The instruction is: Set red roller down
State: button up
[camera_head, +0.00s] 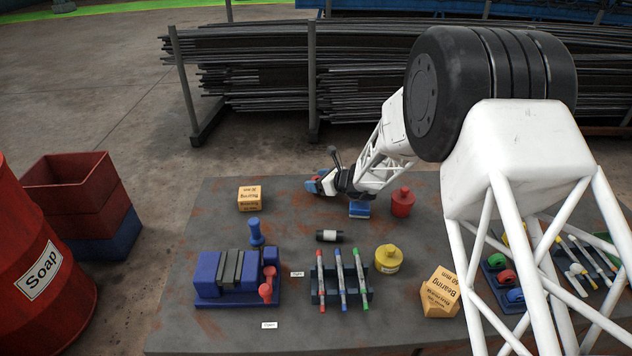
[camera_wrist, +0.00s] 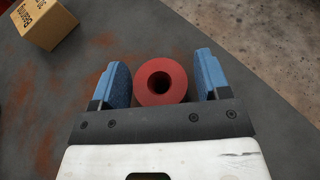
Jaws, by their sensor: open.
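The red roller (camera_wrist: 177,80) is a short cylinder with a dark round hole, seen end-on in the wrist view. It stands between the two blue jaw pads of my gripper (camera_wrist: 163,74), with a narrow gap showing on each side. My gripper is open and points down at the far edge of the grey table (camera_head: 350,335). In the head view my gripper (camera_head: 317,187) hides most of the roller, and only a small bit of red (camera_head: 315,179) shows there. The roller appears to rest on the table top, but its base is hidden.
A bearing box (camera_head: 249,198) lies left of my gripper. A blue block (camera_head: 359,210) and a red knobbed weight (camera_head: 402,203) are to the right. The blue vise-like fixture (camera_head: 237,278), pen rack (camera_head: 340,290) and yellow weight (camera_head: 388,260) stand nearer.

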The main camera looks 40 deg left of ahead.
jog(key=v, duration=1.1)
jog(key=shift+d, duration=0.2)
jog(key=shift+d+r, duration=0.1)
dwell(0.6)
jog(key=shift+d+r, duration=0.2)
jog(key=s+d+r+n+h, duration=0.25)
jog(key=d+r, duration=0.35)
jog(key=d, duration=0.5)
jog(key=s+d+r+n+t+h, duration=0.15)
jog(key=d+r+n, duration=0.25)
jog(key=d+r, duration=0.55)
jog(key=s+d+r+n+g+h, duration=0.1)
jog(key=s+d+r+n, duration=0.2)
jog(key=d, duration=1.1)
jog(key=s+d+r+n+t+h, duration=0.1)
jog(key=s+d+n+h, duration=0.1)
jog(key=s+d, duration=0.6)
jog(key=s+d+r+n+t+h, duration=0.1)
jog(key=s+d, duration=0.6)
jog(key=d, duration=0.7)
jog(key=s+d+r+n+t+h, duration=0.2)
jog(key=s+d+h, duration=0.3)
jog(key=s+d, duration=0.3)
jog(key=d+n, duration=0.1)
jog(key=d, duration=0.2)
jog(key=shift+s+r+n, duration=0.25)
jog(key=shift+s+n, duration=0.05)
jog(key=shift+n, duration=0.05)
